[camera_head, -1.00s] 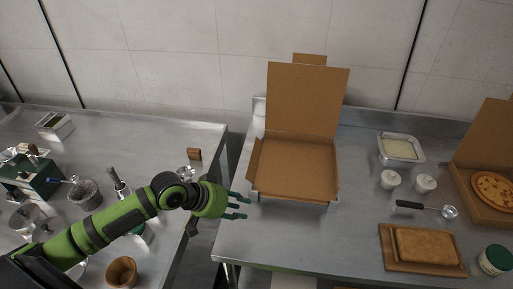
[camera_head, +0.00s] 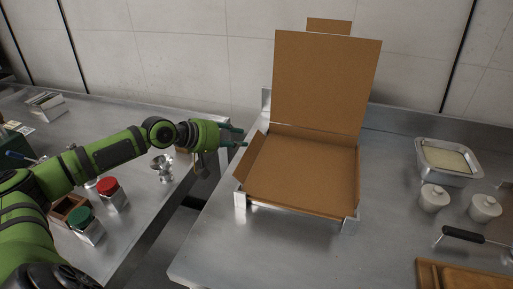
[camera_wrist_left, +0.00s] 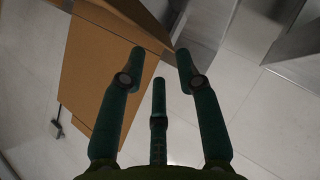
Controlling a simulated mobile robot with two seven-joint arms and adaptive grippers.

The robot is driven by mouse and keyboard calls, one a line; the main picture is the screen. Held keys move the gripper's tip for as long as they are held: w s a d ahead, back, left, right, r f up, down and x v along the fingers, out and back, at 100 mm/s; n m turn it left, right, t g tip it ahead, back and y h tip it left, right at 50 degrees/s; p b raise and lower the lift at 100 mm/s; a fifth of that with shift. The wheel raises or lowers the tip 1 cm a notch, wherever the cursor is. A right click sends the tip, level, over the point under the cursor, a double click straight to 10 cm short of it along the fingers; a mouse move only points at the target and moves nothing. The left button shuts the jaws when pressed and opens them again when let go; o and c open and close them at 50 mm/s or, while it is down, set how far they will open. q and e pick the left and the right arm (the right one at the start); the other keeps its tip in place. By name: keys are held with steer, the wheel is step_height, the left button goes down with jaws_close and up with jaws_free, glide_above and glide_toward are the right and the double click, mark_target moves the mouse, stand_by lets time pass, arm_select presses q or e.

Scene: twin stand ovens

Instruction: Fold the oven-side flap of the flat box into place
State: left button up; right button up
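The flat brown box (camera_head: 305,175) sits on a low metal stand (camera_head: 348,226) on the right counter. Its lid (camera_head: 325,85) stands upright at the back. The left side flap (camera_head: 251,157) leans outward from the box. My left gripper (camera_head: 240,136) is open and empty, just beyond the upper end of that flap, at the box's back left. In the left wrist view, brown cardboard (camera_wrist_left: 88,75) lies behind the left finger, and the three fingers (camera_wrist_left: 160,65) are spread with nothing between them. Whether a finger touches the flap, I cannot tell. My right gripper is not in view.
A tray with pale contents (camera_head: 446,160) and two white lidded pots (camera_head: 434,198) stand right of the box, near a dark-handled tool (camera_head: 463,234). A gap separates the counters.

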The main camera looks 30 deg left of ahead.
mark_target(264, 142)
arm_select(q)
steer(key=shift+p+x, duration=0.7)
steer(key=shift+x, duration=2.6)
jaws_close()
